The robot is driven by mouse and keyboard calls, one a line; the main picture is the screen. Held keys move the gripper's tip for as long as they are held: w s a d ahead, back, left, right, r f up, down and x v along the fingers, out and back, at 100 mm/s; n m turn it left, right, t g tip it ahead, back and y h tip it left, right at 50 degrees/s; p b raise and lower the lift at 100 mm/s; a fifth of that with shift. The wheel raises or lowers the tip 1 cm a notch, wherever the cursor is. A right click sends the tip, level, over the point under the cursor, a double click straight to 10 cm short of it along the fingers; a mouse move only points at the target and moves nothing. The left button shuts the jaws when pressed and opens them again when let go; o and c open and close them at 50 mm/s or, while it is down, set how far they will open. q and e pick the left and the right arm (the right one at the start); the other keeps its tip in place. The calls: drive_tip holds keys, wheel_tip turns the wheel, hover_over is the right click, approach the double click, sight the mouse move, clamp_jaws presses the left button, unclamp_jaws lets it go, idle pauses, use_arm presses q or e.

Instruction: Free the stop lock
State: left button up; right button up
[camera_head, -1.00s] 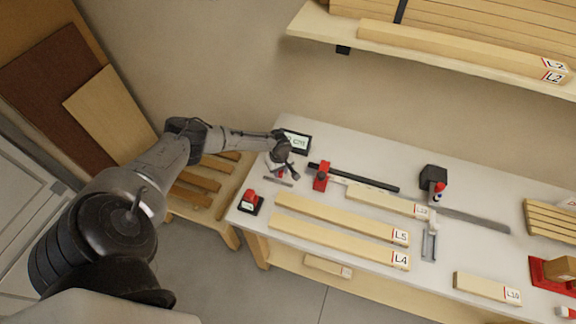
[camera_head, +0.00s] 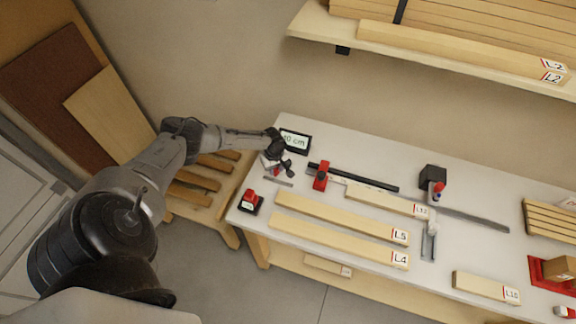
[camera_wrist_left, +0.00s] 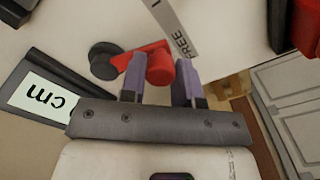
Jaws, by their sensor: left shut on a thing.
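A red lock lever (camera_wrist_left: 159,66) with a rounded end sits between the two fingers of my left gripper (camera_wrist_left: 160,80) in the left wrist view. A dark round knob (camera_wrist_left: 103,61) is at the lever's far end. A pale plate marked FREE (camera_wrist_left: 180,38) lies just beyond the fingers; the rest of its lettering is cut off. In the head view my left gripper (camera_head: 277,167) is at the bench's left end, below the display, and mostly hides the lever. My right gripper is not in view.
A display reading 40 cm (camera_head: 294,141) stands right behind the gripper. A red block (camera_head: 321,177) sits on the dark rail (camera_head: 360,179) to the right. A red button (camera_head: 250,199) is at the bench's left edge. Boards L5 (camera_head: 340,217) and L4 (camera_head: 340,240) lie in front.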

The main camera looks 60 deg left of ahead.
use_arm(q)
drive_tip(key=shift+a, duration=0.1)
drive_tip(key=shift+s+a, duration=0.4)
drive_tip(key=shift+a, duration=0.9)
drive_tip(key=shift+s, duration=0.1)
drive_tip(key=o, duration=0.7)
drive_tip(key=shift+r, duration=0.1)
